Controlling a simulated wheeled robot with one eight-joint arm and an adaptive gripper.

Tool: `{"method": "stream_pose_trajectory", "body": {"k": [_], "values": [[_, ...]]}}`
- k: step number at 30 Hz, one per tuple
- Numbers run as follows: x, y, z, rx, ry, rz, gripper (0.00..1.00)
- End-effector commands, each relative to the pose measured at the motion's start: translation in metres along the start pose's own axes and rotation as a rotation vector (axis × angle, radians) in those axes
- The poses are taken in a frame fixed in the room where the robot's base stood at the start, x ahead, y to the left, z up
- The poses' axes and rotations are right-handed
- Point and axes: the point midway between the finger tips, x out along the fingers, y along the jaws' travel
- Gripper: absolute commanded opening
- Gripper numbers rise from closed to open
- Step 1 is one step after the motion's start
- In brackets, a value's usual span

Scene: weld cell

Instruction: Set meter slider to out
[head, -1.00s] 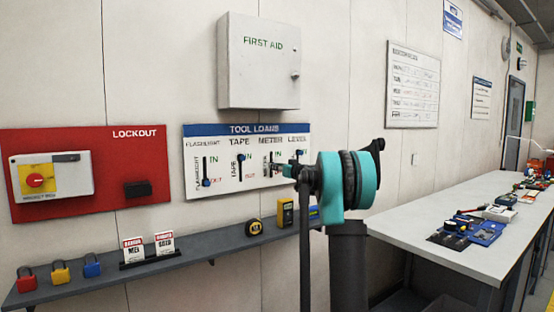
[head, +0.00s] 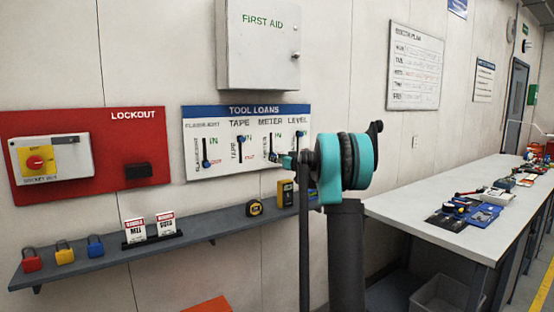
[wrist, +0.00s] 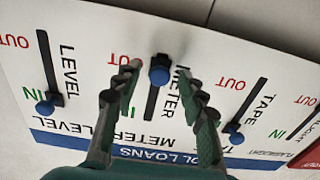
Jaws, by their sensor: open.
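The TOOL LOANS board (head: 225,172) hangs on the wall with several vertical sliders. The meter slider's blue knob (wrist: 158,75) is at the OUT end of its dark slot in the wrist view, where the board appears upside down. My gripper (wrist: 160,77) is open, with one finger on each side of this knob. Gaps show between the knob and both fingers. In the head view my gripper (head: 285,160) is in front of the lower part of the METER column and partly covers it. The level knob (wrist: 55,100) and tape knob (wrist: 236,138) are at their IN ends.
The flashlight knob (head: 206,164) is low, at OUT. A shelf (head: 225,220) below the board holds a tape measure (head: 254,208), a yellow meter (head: 286,193), tags and padlocks. A first aid box (head: 258,45) is above. A workbench (head: 420,207) stands at right.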

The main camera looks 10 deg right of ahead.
Motion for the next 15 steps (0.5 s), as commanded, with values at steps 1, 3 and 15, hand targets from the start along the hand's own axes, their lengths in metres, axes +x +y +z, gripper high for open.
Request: {"method": "stream_pose_trajectory", "body": {"k": [1,3,15], "values": [[0.000,0.000,0.000,0.000,0.000,0.000,0.41],[-0.003,0.000,0.000,0.000,0.000,0.000,0.41],[-0.070,0.001,0.000,0.000,0.000,0.003,0.41]]}}
